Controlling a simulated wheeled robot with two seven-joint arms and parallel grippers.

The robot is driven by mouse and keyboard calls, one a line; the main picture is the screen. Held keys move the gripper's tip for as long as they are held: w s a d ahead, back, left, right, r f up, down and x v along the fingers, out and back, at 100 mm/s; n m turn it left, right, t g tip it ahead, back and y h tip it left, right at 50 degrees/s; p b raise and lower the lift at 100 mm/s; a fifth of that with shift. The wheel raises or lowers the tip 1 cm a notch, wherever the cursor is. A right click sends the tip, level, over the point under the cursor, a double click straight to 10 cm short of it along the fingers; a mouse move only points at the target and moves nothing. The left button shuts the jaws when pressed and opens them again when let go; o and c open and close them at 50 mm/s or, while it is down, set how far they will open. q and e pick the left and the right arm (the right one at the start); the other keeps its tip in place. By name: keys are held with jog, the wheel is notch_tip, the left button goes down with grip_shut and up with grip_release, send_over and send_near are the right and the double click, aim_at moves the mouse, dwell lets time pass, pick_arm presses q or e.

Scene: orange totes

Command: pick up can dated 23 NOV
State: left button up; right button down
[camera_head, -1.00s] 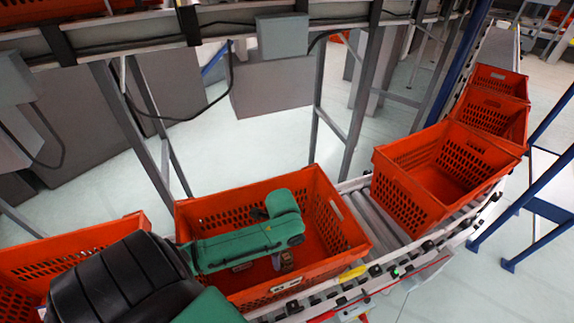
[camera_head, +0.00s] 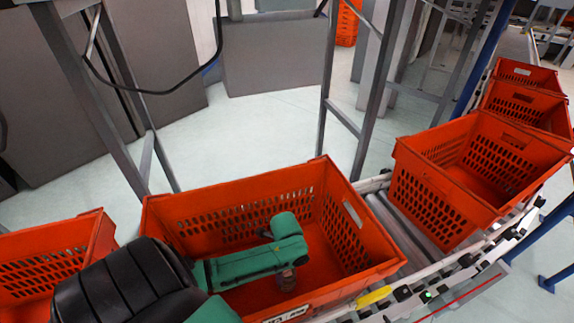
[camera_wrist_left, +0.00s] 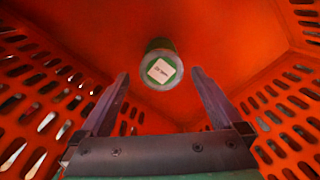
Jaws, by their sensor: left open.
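A can (camera_wrist_left: 160,48) stands in the orange tote in the left wrist view. Whether the fingertips reach level with the can is unclear. In the head view my left arm reaches into the tote (camera_head: 225,185), and my wrist mostly hides what is below it. My right gripper is not in view.
The tote's perforated walls stand close around my left gripper. Another orange tote (camera_head: 45,250) is at the left on the conveyor, and a larger empty-looking one (camera_head: 440,195) is at the right. More totes (camera_head: 525,100) stand farther back. A metal post (camera_head: 377,90) rises behind the conveyor.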

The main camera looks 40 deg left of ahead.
aim_at(287, 276)
pick_arm(q)
notch_tip(287, 276, down, 7)
jog(key=shift+w+f+b, duration=0.15)
jog(key=shift+f+b, duration=0.05)
jog(key=shift+b, duration=0.55)
grip_shut()
